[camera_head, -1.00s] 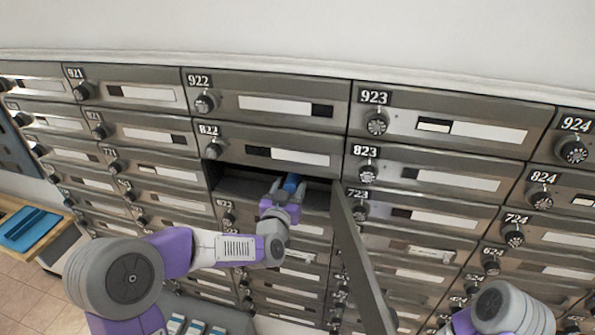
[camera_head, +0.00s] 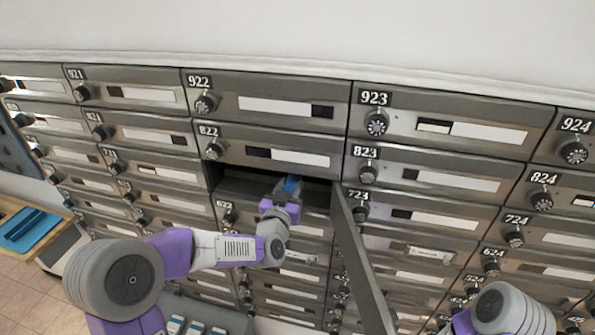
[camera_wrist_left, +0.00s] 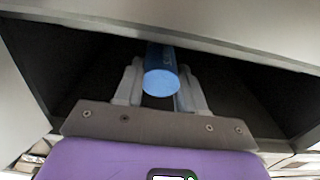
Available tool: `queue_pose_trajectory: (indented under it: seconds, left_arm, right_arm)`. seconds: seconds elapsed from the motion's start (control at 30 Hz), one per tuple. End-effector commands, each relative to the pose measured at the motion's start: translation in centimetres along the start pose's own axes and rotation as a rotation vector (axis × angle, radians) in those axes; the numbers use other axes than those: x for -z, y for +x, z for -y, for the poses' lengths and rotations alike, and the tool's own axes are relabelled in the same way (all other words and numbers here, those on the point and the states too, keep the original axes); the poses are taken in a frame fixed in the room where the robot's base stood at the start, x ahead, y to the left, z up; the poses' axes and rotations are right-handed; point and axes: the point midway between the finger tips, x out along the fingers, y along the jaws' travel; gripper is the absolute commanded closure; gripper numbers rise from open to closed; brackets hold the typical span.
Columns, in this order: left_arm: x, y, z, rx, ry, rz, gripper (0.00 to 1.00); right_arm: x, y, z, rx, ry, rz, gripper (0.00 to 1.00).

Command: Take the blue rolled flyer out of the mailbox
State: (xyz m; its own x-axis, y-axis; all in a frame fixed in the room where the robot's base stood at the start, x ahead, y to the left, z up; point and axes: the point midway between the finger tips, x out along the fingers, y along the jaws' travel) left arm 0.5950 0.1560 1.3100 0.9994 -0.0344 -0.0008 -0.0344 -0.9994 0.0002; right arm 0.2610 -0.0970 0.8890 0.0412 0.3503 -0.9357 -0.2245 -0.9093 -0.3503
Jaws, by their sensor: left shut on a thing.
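The blue rolled flyer (camera_wrist_left: 160,80) lies in the open mailbox (camera_wrist_left: 75,85), its round end facing out in the left wrist view. In the head view only a small blue part of the flyer (camera_head: 291,184) shows. My left gripper (camera_head: 284,190) reaches into the opening just below door 822. Its two fingers (camera_wrist_left: 160,90) are on either side of the flyer, shut on it. The far end of the flyer is hidden inside the box. My right arm (camera_head: 510,308) shows at the lower right; its gripper is out of view.
The mailbox door (camera_head: 358,260) hangs open to the right of my left gripper, sticking out toward me. Closed mailboxes with round dials surround the opening. A wooden table (camera_head: 40,245) with a blue item (camera_head: 28,230) stands at the far left.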

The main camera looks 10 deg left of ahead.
Motion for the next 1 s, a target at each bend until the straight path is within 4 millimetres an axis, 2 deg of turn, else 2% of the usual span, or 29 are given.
queue_pose_trajectory:
  seconds: [0.27, 1.0]
  left_arm:
    - [0.6, -0.4, 0.0, 0.0, 0.0, -0.003, 0.9]
    - [0.5, -10.7, 0.0, 0.001, 0.0, -0.004, 0.9]
  right_arm:
    - [0.0, 0.5, -0.2, 0.0, 0.0, 0.0, 0.23]
    - [0.2, 3.6, -1.4, 0.0, 0.0, 0.0, 0.23]
